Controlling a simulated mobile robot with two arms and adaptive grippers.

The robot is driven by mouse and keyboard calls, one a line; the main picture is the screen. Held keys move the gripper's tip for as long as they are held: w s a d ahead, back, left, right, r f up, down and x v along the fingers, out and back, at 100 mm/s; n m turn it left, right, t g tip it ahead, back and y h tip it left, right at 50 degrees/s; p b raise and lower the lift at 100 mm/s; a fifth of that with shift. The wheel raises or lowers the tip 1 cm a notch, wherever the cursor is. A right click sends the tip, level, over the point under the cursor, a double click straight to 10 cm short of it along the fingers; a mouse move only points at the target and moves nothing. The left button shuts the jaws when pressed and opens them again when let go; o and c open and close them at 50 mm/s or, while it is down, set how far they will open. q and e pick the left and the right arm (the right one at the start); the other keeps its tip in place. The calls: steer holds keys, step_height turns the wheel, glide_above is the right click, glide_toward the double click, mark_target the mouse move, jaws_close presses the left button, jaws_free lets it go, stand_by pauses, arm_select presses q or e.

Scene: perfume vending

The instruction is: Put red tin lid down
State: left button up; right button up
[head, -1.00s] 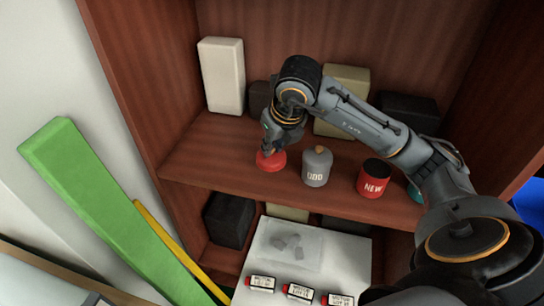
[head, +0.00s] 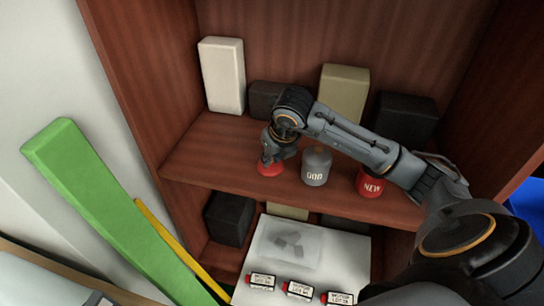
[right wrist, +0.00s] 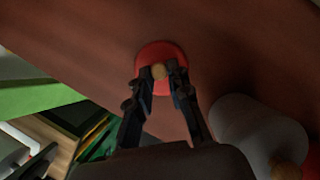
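The red tin lid (head: 270,169) is a red disc at the left front of the wooden shelf (head: 220,150). In the right wrist view the red lid (right wrist: 158,55) shows from above with a small gold knob (right wrist: 159,71). My right gripper (right wrist: 160,72) has its fingertips close on either side of the knob, seemingly pinching it. In the head view my right gripper (head: 270,159) is just above the lid. The lid looks flat and at or very near the shelf; contact cannot be made out. The red tin (head: 370,186) marked NEW stands further right, its top hidden by my arm. My left gripper is not in view.
A grey tin (head: 316,168) stands just right of the lid. White (head: 222,75), beige (head: 343,92) and dark (head: 405,117) boxes stand at the back. Shelf left of the lid is bare.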

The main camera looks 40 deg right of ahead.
steer(key=o, duration=0.4)
steer(key=shift+r, duration=0.1)
steer(key=shift+r, duration=0.2)
steer(key=v, duration=1.1)
steer(key=shift+s+r, duration=0.2)
steer(key=shift+r, duration=0.1)
steer(key=shift+s+a+f, duration=0.1)
